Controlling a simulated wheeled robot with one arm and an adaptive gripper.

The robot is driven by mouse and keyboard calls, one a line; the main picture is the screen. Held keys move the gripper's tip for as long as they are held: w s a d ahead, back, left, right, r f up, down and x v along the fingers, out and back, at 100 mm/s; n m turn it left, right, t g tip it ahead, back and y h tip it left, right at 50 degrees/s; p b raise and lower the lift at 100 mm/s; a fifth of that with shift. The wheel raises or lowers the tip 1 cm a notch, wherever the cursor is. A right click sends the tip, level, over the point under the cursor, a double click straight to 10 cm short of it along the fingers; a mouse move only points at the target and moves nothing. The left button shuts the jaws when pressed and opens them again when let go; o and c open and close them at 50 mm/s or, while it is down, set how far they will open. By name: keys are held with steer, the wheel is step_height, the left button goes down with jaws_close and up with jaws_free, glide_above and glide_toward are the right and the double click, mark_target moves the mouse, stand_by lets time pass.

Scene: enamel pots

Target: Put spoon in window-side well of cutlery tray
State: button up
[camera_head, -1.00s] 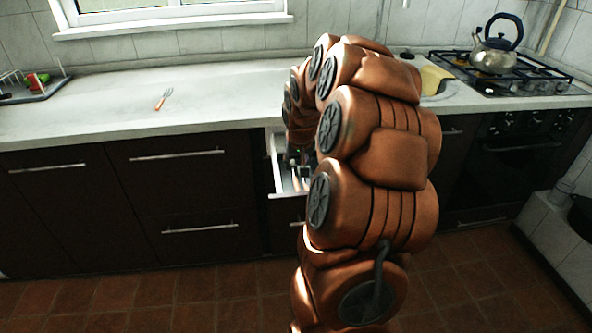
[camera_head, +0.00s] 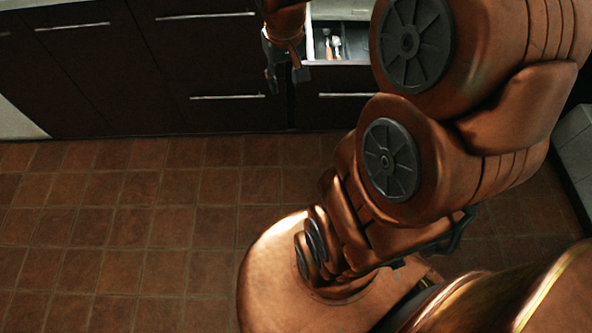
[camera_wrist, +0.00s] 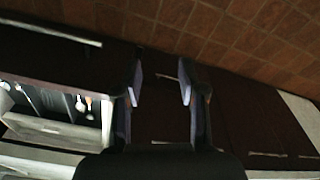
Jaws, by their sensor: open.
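The open drawer (camera_head: 345,62) shows behind my gripper and arm in the head view, with part of the cutlery tray (camera_head: 352,28) inside it. Small utensils (camera_head: 336,45) lie in the tray, one with an orange handle; I cannot tell which, if any, is the spoon. In the wrist view the tray (camera_wrist: 47,98) is at the left, with long wells and pale utensil ends (camera_wrist: 82,103). My gripper (camera_head: 285,78) is beside the drawer, to its left, in front of the cabinet. In the wrist view my gripper (camera_wrist: 160,84) has its fingers apart, with nothing between them.
Dark cabinet fronts (camera_head: 85,70) with bar handles run along the back, close to my gripper. The tiled floor (camera_head: 120,230) at the left is clear. My arm covers much of the right side. The worktop is out of the head view.

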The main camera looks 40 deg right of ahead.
steer(key=s+a+n+g, duration=0.1)
steer(key=s+a+g, duration=0.1)
steer(key=s+a, duration=0.4)
steer(key=s+a+f+n+g, duration=0.1)
steer(key=s+a, duration=0.5)
steer(key=s, duration=0.7)
steer(key=shift+s+a+f+n+g, duration=0.3)
steer(key=shift+a+n+g, duration=0.1)
steer(key=shift+n, duration=0.3)
step_height(320, 180, up, 16)
steer(key=w+t+p, duration=0.1)
steer(key=p, duration=1.4)
